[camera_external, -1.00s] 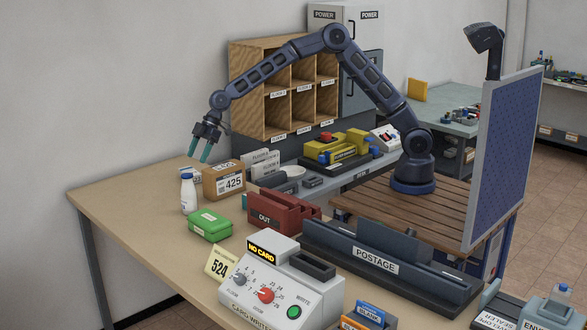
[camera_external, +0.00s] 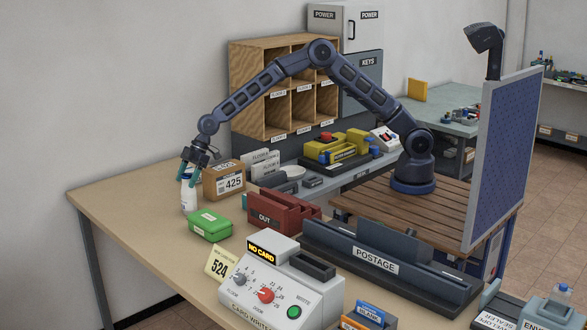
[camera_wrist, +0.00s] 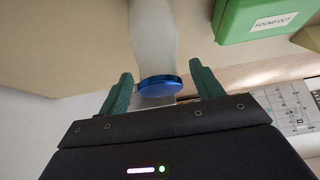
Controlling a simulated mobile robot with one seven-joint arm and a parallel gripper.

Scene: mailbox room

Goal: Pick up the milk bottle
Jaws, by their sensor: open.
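The milk bottle (camera_external: 189,195) is white and stands upright near the far left part of the table. My gripper (camera_external: 188,178) is at its top, with the green fingers on either side of the bottle. In the wrist view the bottle's blue cap (camera_wrist: 160,86) lies between the two open fingers (camera_wrist: 160,92), with a gap on each side. The white body of the bottle (camera_wrist: 152,40) extends beyond the cap. In the external view the cap is hidden behind my gripper.
A cardboard box marked 425 (camera_external: 223,181) stands close to the right of the bottle. A green box (camera_external: 210,227) lies just in front and also shows in the wrist view (camera_wrist: 262,18). A red OUT tray (camera_external: 280,213) is farther right. The table's left area (camera_external: 120,195) is clear.

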